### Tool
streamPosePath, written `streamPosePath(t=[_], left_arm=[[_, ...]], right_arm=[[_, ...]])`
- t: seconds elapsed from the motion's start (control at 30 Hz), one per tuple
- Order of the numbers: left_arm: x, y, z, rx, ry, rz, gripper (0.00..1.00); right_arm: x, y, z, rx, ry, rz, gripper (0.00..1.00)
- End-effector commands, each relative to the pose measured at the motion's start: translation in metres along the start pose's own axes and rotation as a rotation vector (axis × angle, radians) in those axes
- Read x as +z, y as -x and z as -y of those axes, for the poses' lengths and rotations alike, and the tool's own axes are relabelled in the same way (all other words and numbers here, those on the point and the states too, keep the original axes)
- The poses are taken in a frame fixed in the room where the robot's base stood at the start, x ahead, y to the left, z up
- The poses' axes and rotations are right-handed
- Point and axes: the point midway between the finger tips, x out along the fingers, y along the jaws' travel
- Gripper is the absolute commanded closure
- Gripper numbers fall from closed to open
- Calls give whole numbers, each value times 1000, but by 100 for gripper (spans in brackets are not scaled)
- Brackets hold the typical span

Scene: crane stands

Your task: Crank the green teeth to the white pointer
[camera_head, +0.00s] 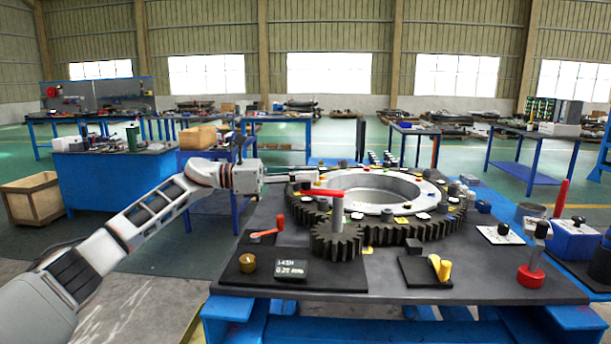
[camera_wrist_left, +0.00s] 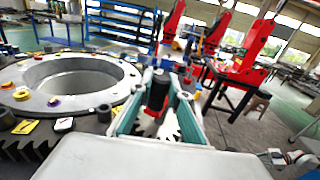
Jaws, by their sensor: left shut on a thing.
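A large toothed ring (camera_head: 425,233) lies on the dark table, with a pale inner ring on top. A small dark pinion gear (camera_head: 336,243) meshes at its front left. A grey post stands on the pinion and carries a red crank arm (camera_head: 325,192). My left gripper (camera_head: 316,177) is at the left end of this arm. In the left wrist view, my left gripper (camera_wrist_left: 158,100) is shut on the dark upright crank handle (camera_wrist_left: 158,88), with red below it. I cannot make out the green teeth or the white pointer clearly. My right gripper is out of view.
A small red-handled lever (camera_head: 279,222), a brass knob (camera_head: 247,263) and a black label plate (camera_head: 290,270) are at the table's front left. Yellow cylinders (camera_head: 441,267) sit on a black pad. A red-based stand (camera_head: 531,274) is at the right.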

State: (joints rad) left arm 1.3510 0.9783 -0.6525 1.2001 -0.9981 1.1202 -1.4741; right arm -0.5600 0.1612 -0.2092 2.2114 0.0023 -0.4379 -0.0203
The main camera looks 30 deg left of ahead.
Motion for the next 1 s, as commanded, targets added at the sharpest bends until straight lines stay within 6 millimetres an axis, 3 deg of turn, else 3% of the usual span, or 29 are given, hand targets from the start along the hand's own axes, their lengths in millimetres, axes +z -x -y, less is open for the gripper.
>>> streamPosePath(t=[0.03,0.07,0.1,0.57,1.0], left_arm=[[3,1,-2,6,-6,4,100],[3,1,-2,6,-6,4,76],[3,1,-1,5,-6,4,66],[0,8,0,2,-1,0,66],[0,90,-1,4,-1,0,66]], right_arm=[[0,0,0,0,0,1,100],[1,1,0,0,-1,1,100],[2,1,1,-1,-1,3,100],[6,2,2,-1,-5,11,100],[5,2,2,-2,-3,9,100]])
